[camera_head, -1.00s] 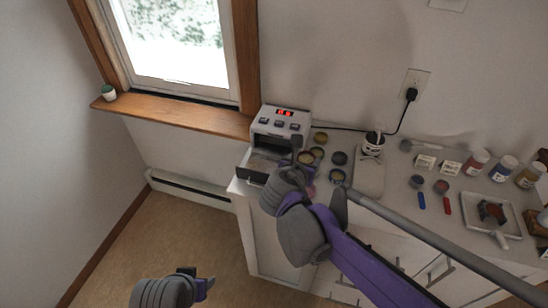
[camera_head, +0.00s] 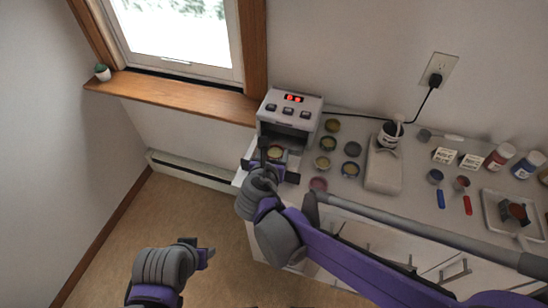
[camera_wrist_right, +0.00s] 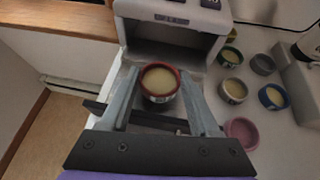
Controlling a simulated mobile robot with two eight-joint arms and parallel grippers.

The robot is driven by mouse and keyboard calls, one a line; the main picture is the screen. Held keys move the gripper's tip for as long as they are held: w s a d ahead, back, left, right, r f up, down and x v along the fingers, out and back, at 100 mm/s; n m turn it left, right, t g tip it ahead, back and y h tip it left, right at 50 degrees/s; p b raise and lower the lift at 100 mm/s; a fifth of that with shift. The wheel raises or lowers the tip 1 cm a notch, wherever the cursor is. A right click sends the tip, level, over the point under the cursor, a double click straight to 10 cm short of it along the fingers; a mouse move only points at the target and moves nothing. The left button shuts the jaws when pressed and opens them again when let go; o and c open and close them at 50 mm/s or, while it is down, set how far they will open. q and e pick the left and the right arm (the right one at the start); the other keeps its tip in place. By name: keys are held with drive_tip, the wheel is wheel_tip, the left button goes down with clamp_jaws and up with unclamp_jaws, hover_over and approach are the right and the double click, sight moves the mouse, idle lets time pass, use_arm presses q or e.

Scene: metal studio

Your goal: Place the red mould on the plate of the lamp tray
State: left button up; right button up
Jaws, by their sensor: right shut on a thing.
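The red mould (camera_wrist_right: 159,82), a round red cup with pale yellow filling, is between the fingers of my right gripper (camera_wrist_right: 160,88) in the right wrist view. The gripper is shut on it. In the head view the mould (camera_head: 276,153) and my right gripper (camera_head: 275,157) are over the pulled-out lamp tray (camera_head: 292,177), in front of the lamp's opening. The tray also shows below the mould in the right wrist view (camera_wrist_right: 150,122). I cannot tell whether the mould touches the plate. My left gripper (camera_head: 204,253) is low over the floor, empty, its opening unclear.
The lamp box (camera_head: 291,108) with a red display stands behind the tray. Several round moulds (camera_head: 329,143) and a pink one (camera_head: 318,184) stand close to its right. A grey pad (camera_head: 383,168), bottles (camera_head: 500,156) and a white tray (camera_head: 491,205) are farther right.

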drive_tip(key=shift+f, duration=0.9)
drive_tip(key=shift+f, duration=0.2)
drive_tip(key=o, duration=1.3)
drive_tip(key=shift+r, duration=0.1)
